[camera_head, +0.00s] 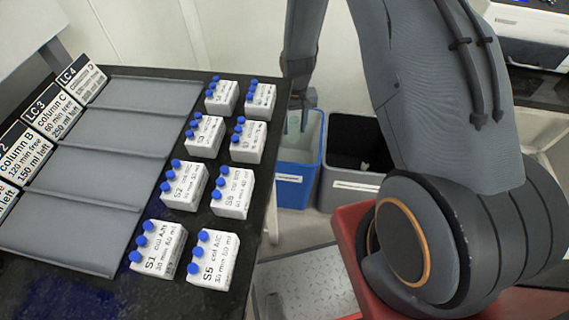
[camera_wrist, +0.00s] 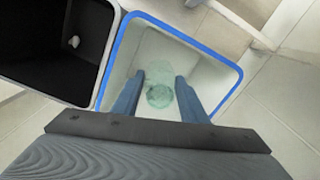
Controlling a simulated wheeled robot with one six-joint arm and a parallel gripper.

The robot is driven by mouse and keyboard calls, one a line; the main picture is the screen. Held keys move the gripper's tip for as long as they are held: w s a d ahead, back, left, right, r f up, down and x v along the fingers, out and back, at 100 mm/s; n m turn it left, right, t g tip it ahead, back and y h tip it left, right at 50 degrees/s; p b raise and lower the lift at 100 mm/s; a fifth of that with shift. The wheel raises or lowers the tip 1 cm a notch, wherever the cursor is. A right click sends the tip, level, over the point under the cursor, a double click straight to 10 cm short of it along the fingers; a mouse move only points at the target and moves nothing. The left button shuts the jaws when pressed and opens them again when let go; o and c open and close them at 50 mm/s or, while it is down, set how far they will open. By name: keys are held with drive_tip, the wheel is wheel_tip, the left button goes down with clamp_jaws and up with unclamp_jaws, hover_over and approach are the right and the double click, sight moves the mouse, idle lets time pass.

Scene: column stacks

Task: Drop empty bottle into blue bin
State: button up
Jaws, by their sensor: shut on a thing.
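The blue bin (camera_head: 290,182) stands on the floor beyond the bench, and its blue rim (camera_wrist: 180,36) and pale inside show in the wrist view. My gripper (camera_head: 298,112) points down over the bin's opening. In the wrist view my gripper (camera_wrist: 159,80) is shut on the empty bottle (camera_wrist: 159,96), a clear, faintly green thing between the two fingers. The bottle appears within the bin's outline; its exact height against the rim is hard to tell.
The dark bench (camera_head: 268,125) holds several white boxes (camera_head: 212,258) with blue caps and grey trays (camera_head: 75,220). Pale floor lies around the bins.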

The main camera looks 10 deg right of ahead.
drive_tip(key=w+f+b, duration=0.8)
drive_tip(key=b, duration=0.3)
drive_tip(key=shift+f+m, duration=0.2)
drive_tip(key=shift+m, duration=0.1)
drive_tip(key=o, duration=1.2)
drive_tip(key=shift+c, duration=0.2)
wheel_tip(320, 180, up, 8)
drive_tip(key=shift+p, duration=0.4)
drive_tip(key=shift+f, duration=0.15)
